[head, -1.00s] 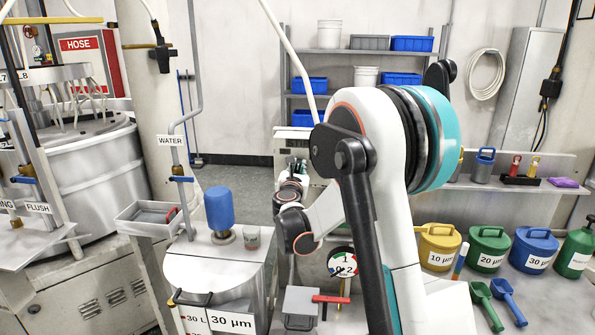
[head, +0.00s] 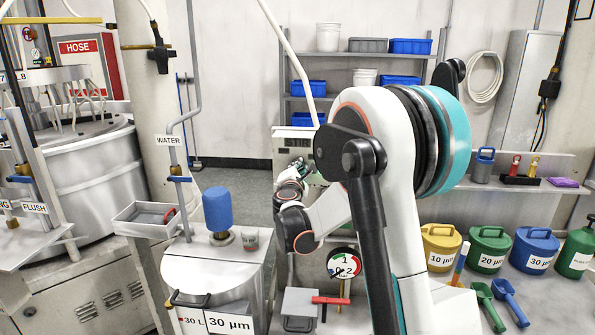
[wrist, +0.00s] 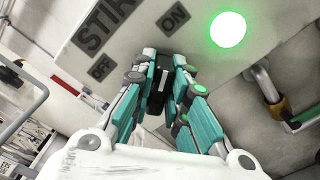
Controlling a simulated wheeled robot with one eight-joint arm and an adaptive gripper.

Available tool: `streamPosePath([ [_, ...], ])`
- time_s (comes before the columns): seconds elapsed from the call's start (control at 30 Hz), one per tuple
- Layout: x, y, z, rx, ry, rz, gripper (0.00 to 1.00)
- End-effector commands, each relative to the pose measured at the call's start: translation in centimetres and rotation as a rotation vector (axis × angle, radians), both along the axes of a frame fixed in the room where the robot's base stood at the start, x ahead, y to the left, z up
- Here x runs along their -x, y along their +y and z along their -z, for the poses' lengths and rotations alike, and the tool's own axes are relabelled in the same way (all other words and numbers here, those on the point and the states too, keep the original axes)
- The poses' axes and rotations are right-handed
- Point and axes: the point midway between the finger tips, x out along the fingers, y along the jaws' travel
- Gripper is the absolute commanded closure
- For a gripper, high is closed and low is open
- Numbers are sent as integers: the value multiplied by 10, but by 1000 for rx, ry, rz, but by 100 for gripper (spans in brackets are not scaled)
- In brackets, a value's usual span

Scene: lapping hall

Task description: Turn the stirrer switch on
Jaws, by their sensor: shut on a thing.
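The stirrer switch is a dark knob (wrist: 158,82) with a pale mark, on a light panel (wrist: 85,62) labelled STIR. Its OFF label is to the left and its ON label to the upper right in the wrist view. My gripper (wrist: 163,72) is shut on the knob, its teal fingers on both sides. The fingers hide part of the knob, so its exact angle is hard to read. A round green lamp (wrist: 228,29) on the panel is lit. In the head view the STIR panel (head: 294,143) stands behind my arm, which hides much of it.
A pipe with a brass fitting (wrist: 272,97) runs close to the right of my gripper. In the head view, a lidded drum with a blue motor (head: 218,209) stands left of my arm. Coloured lidded tubs (head: 440,246) stand on the right bench.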

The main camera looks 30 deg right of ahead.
Motion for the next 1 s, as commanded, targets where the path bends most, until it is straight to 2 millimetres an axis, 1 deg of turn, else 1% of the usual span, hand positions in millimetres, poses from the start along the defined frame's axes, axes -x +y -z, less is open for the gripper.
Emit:
streamPosePath([
  [0.3, 1, 0, 1, -62, -42, 0, 100],
  [0.7, 1, 0, 1, -68, -45, 1, 100],
  [0.73, 1, 0, 1, -68, -45, 1, 83],
  [0.77, 1, 0, 1, -68, -45, 1, 76],
  [0.8, 1, 0, 1, -68, -45, 1, 67],
  [0.83, 1, 0, 1, -68, -45, 1, 65],
  [1.0, 0, 0, 1, -67, -45, 0, 65],
])
